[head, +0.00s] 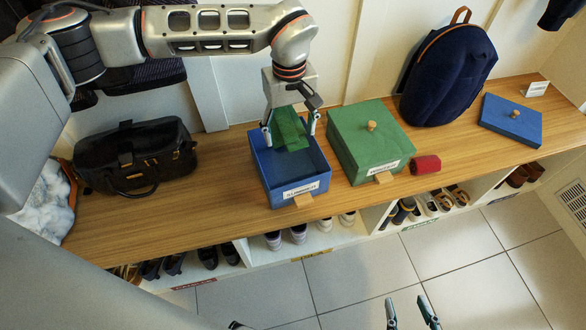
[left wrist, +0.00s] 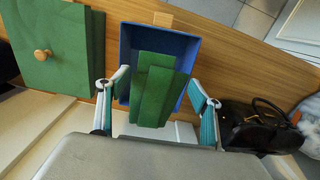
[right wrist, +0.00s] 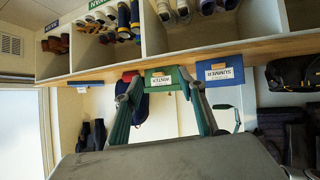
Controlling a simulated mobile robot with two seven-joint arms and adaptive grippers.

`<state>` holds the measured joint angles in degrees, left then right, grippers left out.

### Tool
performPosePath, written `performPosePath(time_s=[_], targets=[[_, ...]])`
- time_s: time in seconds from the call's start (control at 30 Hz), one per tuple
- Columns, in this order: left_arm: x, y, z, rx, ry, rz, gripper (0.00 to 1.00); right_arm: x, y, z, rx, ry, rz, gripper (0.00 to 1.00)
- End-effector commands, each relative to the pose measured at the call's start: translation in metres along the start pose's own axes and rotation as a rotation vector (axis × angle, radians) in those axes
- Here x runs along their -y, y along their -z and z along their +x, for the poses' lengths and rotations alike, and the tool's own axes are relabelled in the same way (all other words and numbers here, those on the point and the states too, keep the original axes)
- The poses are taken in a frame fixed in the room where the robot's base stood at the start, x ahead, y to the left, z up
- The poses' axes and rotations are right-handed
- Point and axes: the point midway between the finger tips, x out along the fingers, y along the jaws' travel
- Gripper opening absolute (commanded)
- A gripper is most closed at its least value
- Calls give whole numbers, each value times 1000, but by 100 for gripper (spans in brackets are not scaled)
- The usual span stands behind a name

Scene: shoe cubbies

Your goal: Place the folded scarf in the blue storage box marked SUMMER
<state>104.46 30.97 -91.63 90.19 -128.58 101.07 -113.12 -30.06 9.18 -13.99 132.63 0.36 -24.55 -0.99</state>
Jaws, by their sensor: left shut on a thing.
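The green folded scarf (head: 290,130) hangs in my left gripper (head: 291,124), over the open blue storage box (head: 296,191). In the left wrist view, the scarf (left wrist: 155,88) lies between the fingers, with the blue box (left wrist: 128,50) around and beneath it. I cannot tell whether the scarf touches the box floor. In the right wrist view, the box's white label (right wrist: 219,74) reads SUMMER, upside down. My right gripper (head: 407,300) is low in front of the bench, open and empty. It also shows in the right wrist view (right wrist: 158,78).
A lidded green box (head: 350,135), labelled WINTER in the right wrist view, stands right of the blue box. A red roll (head: 425,164), navy backpack (head: 450,75) and blue lid (head: 511,118) are further right. A black bag (head: 135,160) is left. Shoe cubbies run below.

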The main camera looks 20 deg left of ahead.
Motion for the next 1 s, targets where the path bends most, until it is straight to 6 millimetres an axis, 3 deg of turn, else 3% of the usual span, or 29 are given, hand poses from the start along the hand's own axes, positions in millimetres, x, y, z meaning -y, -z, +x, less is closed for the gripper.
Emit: performPosePath(time_s=[0.17, 0.5, 0.7, 0.9, 1.0], targets=[[-7, 2, 16, 0, 0, -30, 44, 3, -3, 2, 1, 6, 8, 40], [-5, 0, 100, 8, 6, -30, 44, 19, 8, 8, -39, 32, 72, 40], [-6, 1, 138, 4, 2, -29, 44, 27, 16, 9, -62, 45, 112, 40], [-7, 4, 147, -4, -4, -29, 44, 26, 38, 10, -110, 44, 132, 40], [-7, 4, 153, -3, -3, -28, 44, 26, 38, 10, -111, 45, 137, 40]])
